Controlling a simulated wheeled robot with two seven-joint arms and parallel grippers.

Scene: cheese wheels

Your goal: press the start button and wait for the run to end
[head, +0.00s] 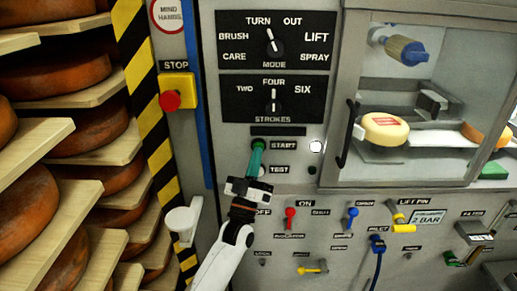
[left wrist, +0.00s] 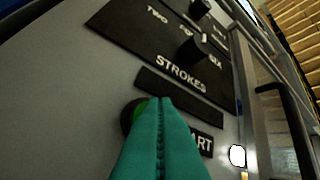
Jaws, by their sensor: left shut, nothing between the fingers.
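The green start button (left wrist: 139,107) sits in a dark ring beside the START label (head: 283,146) on the grey machine panel. My left gripper (head: 257,148) is shut and empty, its teal fingertips at the button. In the left wrist view the fingertips (left wrist: 160,102) cover part of the button; I cannot tell whether they touch it or whether it is pushed in. A round white lamp (head: 316,146) right of the label looks bright. The strokes knob (head: 273,101) points up to FOUR; the mode knob (head: 274,44) points up near TURN. My right gripper is not in view.
A red stop button (head: 169,101) on a yellow box is at the left. A glazed case (head: 350,70) with a dark handle holds a pale cheese wheel (head: 386,129) with a red label. Shelves of orange cheeses stand far left. Small levers (head: 290,217) line the lower panel.

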